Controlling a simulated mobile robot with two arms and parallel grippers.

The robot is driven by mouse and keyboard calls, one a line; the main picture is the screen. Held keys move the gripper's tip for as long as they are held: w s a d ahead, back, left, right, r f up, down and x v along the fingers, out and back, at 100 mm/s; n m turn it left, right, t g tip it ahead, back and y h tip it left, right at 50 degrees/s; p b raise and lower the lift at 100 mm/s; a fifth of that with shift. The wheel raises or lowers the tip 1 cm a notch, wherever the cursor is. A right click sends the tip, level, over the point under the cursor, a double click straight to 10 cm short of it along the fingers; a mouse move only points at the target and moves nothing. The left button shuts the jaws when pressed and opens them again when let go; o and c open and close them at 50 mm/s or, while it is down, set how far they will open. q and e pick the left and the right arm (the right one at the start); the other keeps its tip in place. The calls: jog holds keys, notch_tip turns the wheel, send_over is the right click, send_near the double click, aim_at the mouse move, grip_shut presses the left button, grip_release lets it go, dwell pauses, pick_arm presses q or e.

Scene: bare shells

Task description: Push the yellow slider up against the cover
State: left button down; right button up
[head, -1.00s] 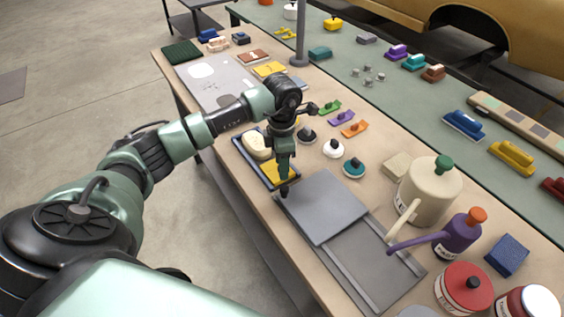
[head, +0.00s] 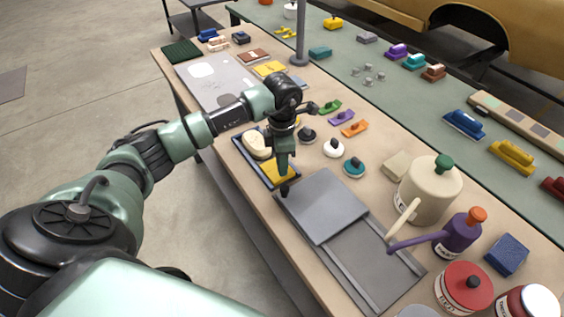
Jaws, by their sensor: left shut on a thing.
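The yellow slider (head: 270,171) is a flat yellow piece in a dark blue-edged tray (head: 240,149) near the bench's left edge. A cream rounded piece (head: 257,145) sits at the tray's far end. A flat grey plate (head: 325,207) lies in front of the tray, partly over a grey railed base. I cannot tell for sure which of these two is the cover. My left gripper (head: 282,172) points down over the yellow slider, shut at it; its fingers hide the grip. A black knob (head: 284,190) stands just below the fingertips. My right gripper is not in view.
Knobbed discs, white (head: 333,148) and teal (head: 354,166), stand right of the tray. A cream watering can (head: 428,190), a purple can (head: 460,236) and a red tin (head: 464,288) crowd the near right. A grey post (head: 300,35) rises farther back.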

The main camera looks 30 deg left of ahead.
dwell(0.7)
pick_arm(q)
jog(key=shift+w+a+b, duration=0.25)
jog(key=shift+a+b, duration=0.25)
jog(key=shift+a, duration=0.05)
jog(key=shift+w+a+b, duration=0.25)
jog(key=shift+a+b, duration=0.25)
jog(key=shift+a, duration=0.05)
jog(key=shift+a+r, duration=0.1)
jog(key=shift+a, duration=0.05)
jog(key=c, duration=1.2)
grip_release()
notch_tip(320, 180, up, 8)
jog(key=b, duration=0.1)
jog(key=shift+f, duration=0.2)
